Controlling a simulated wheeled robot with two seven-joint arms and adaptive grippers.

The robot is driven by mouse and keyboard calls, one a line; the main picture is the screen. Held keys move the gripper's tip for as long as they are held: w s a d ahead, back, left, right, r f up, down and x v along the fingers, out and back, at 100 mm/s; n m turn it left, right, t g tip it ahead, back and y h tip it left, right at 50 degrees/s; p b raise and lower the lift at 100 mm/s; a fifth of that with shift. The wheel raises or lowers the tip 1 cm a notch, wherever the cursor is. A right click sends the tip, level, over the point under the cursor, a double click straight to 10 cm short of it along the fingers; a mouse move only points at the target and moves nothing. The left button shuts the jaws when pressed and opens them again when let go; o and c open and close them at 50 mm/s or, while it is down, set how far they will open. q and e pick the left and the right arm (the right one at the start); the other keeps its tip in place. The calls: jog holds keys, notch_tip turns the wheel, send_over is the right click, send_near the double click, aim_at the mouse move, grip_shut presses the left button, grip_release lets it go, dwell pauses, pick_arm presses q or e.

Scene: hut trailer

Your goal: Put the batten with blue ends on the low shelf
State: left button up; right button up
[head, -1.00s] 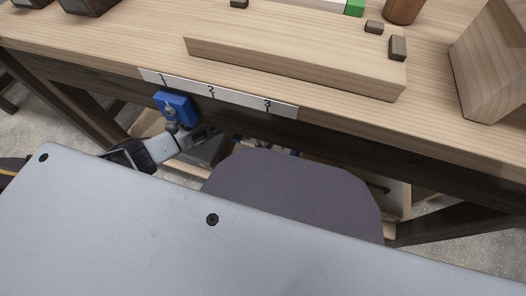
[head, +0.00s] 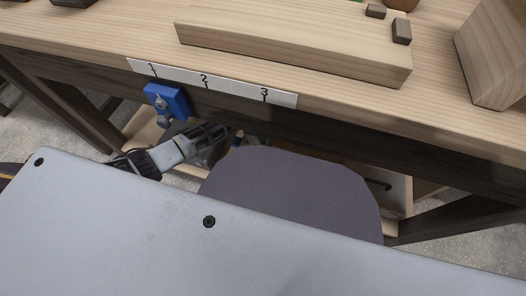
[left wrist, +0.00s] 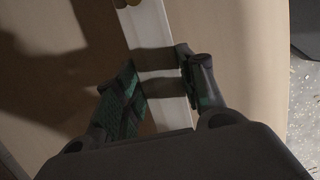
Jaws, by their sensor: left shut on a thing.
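My left gripper (head: 222,134) reaches under the front of the workbench in the head view. In the left wrist view its two fingers (left wrist: 158,65) are shut on a pale, straight bar (left wrist: 146,28), which I take to be the batten. The bar's ends do not show clearly there. A small dark blue patch shows just past the gripper in the head view, perhaps a batten end. A pale wooden low shelf (head: 145,131) shows in part under the bench; my arm and the bench hide most of it. My right gripper is not in view.
The workbench (head: 465,130) has a dark front rail and a strip numbered 1 to 3 (head: 205,83). A blue box (head: 166,100) hangs below the strip, close above my left arm. A long wooden block (head: 290,50) lies on the bench top.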

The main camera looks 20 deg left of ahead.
pick_arm(q)
jog(key=shift+f, duration=0.1)
jog(key=shift+f+b, duration=0.95)
jog(key=shift+f, duration=0.8)
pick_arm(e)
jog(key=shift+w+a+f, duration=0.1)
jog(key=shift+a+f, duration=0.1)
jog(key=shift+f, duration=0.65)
pick_arm(q)
jog(key=shift+f, duration=0.1)
jog(key=o, duration=1.1)
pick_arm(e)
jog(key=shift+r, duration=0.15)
